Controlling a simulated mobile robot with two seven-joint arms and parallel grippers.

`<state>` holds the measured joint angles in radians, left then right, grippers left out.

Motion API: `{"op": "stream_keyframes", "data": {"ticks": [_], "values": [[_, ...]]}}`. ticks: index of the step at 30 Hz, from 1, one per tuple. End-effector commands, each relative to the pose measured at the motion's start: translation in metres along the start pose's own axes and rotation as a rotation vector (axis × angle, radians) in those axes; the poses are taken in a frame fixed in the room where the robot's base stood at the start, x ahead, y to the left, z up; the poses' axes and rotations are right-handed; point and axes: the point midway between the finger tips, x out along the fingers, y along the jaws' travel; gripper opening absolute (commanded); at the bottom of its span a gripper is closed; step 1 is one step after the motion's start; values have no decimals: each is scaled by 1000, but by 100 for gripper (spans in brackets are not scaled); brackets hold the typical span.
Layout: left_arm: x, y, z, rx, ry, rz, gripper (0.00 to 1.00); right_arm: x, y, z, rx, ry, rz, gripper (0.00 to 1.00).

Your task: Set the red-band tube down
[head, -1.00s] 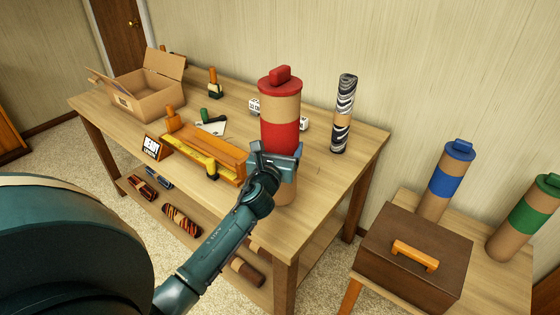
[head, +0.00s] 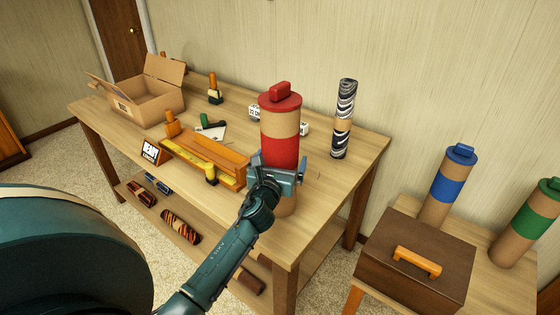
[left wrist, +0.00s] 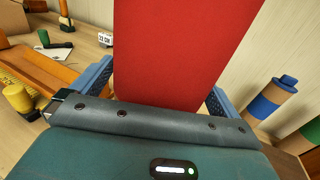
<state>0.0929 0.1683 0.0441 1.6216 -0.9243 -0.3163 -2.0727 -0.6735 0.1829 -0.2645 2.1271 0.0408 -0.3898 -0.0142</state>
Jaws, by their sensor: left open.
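The red-band tube (head: 281,118) is a tall brown cylinder with a red lid and a wide red band. It stands upright at the right front part of the workbench (head: 325,190); my gripper hides part of its lower body. My left gripper (head: 279,168) is open around the tube, one finger on each side, just below or at the red band. In the left wrist view the red band (left wrist: 180,50) fills the space between the spread fingers (left wrist: 158,92). Whether a finger still touches it is hard to tell. My right gripper is not in view.
A black-and-white patterned roll (head: 343,120) stands behind the tube to the right. A wooden tool rack (head: 205,158) and cardboard box (head: 140,105) are to the left. A side table holds a brown chest (head: 415,260), a blue-band tube (head: 446,188) and a green-band tube (head: 527,222).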

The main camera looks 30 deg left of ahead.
Motion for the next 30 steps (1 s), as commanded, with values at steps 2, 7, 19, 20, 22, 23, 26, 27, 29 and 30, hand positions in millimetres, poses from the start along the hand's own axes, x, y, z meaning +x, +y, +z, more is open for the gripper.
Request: {"op": "stream_keyframes", "data": {"ticks": [2, 7, 19, 20, 22, 23, 26, 27, 29, 30], "values": [[0, 0, 0, 0, 0, 0, 100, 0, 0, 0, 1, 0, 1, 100], [-9, 0, 2, 2, 1, -1, 100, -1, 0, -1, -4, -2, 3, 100], [-91, 0, 1, 1, 2, -1, 100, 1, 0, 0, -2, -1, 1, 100], [-96, 0, 1, 1, 2, -1, 100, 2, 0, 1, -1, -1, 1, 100], [-106, 0, 1, -1, 2, -1, 100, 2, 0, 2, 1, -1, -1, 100], [-109, 0, 1, -1, 1, -1, 100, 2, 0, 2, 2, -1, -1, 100], [-117, 0, 2, 0, 0, 0, 100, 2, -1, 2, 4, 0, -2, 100], [-119, 0, 2, 0, 0, 0, 100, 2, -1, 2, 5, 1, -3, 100], [-120, 0, 2, 0, 0, 0, 100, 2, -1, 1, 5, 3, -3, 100], [-121, 0, 2, -4, 1, 0, 100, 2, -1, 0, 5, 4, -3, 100]]}}
